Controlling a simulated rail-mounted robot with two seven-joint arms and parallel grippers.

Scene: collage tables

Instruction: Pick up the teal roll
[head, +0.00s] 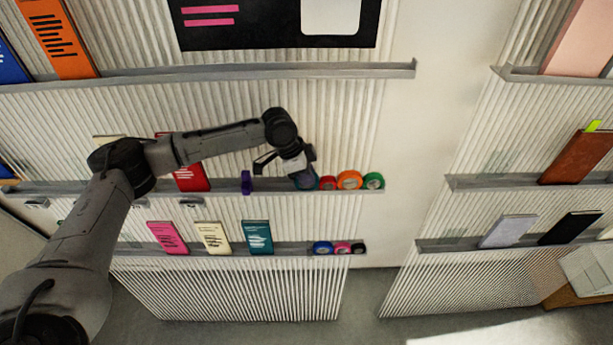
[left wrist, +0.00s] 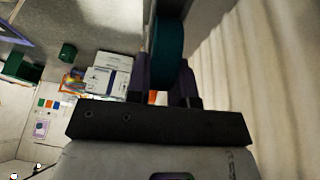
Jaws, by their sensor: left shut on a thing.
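The teal roll (left wrist: 168,42) stands edge-on between the two dark fingers of my left gripper (left wrist: 164,84) in the left wrist view. The fingers are shut on it. In the head view my left gripper (head: 299,168) is at the middle shelf, and the teal roll (head: 307,182) shows below it, partly covered by the gripper. It is at the left end of a row of rolls. I cannot tell whether it still touches the shelf. My right gripper is not in view.
To its right on the shelf (head: 225,190) stand a red roll (head: 328,183), an orange roll (head: 349,180) and a green roll (head: 373,181). A purple item (head: 246,182) and a red book (head: 191,178) stand to the left. The lower shelf holds books and more rolls (head: 322,248).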

